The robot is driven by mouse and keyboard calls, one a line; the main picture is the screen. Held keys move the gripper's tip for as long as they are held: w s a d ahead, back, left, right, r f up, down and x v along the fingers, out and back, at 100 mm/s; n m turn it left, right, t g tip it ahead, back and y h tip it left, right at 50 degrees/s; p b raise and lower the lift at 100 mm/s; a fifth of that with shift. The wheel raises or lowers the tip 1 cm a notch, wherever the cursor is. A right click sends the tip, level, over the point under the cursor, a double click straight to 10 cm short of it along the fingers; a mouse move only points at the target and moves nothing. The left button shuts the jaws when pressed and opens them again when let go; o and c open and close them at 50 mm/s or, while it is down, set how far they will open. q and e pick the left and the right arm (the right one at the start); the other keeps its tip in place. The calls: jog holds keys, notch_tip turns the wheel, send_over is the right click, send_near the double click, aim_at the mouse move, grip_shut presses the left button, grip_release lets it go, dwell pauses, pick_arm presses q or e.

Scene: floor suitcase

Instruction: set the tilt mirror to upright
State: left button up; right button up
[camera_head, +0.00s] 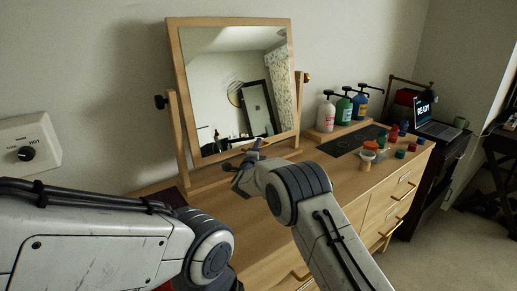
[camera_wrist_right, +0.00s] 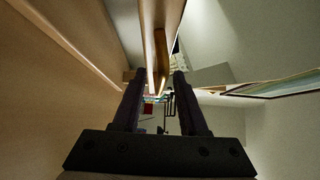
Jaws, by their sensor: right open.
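The tilt mirror (camera_head: 230,90) has a light wood frame and hangs between two wooden posts (camera_head: 178,140) on the dresser. My left gripper is out of view.
On the dresser (camera_head: 340,180) to the right stand pump bottles (camera_head: 343,110) on a wooden tray, a dark mat (camera_head: 350,140) and several small coloured jars (camera_head: 400,154). A laptop (camera_head: 436,120) stands beyond. A wall dial (camera_head: 27,153) is at left.

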grip_shut()
dwell(1.4)
